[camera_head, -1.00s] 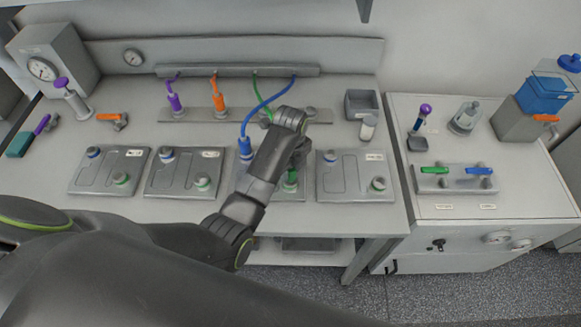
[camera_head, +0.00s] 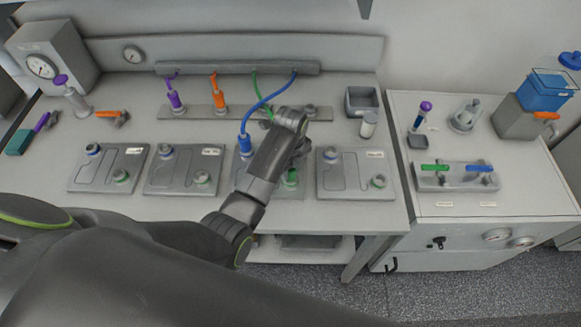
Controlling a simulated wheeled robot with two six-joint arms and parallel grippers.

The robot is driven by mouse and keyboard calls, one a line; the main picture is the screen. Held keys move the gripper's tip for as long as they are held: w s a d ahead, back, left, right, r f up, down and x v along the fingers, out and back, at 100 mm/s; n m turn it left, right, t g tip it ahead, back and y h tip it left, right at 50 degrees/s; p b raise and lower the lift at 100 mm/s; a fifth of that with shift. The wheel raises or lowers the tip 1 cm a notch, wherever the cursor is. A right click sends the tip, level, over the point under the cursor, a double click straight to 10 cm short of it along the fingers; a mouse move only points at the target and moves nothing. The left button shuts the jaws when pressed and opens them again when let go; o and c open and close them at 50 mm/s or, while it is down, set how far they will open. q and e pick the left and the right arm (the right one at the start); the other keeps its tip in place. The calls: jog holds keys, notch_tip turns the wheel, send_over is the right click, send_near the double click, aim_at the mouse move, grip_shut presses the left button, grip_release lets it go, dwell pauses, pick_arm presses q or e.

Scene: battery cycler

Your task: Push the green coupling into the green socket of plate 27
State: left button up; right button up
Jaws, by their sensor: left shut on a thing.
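My left arm reaches in from the left, over the third plate (camera_head: 298,190) from the left. My left gripper (camera_head: 297,160) is shut above the right part of this plate, and its fingertips are mostly hidden by my arm. It holds the green coupling, whose body I cannot make out clearly; its green hose (camera_head: 257,92) runs down from the rear rail and passes behind the gripper. Green (camera_head: 291,178) shows just below the gripper at the plate's green socket. I cannot tell how deep the coupling sits. A blue coupling (camera_head: 245,146) stands upright at this plate's rear left. The plate labels are unreadable. My right gripper is out of view.
Two similar plates (camera_head: 108,168) (camera_head: 183,170) lie to the left and one (camera_head: 349,176) to the right. Purple (camera_head: 174,100) and orange (camera_head: 219,101) couplings stand on the rear strip. The blue hose (camera_head: 268,101) arches close beside my gripper. A grey bin (camera_head: 362,101) stands behind right.

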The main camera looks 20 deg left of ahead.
pick_arm(q)
jog(key=shift+f, duration=0.2)
jog(key=o, duration=1.7)
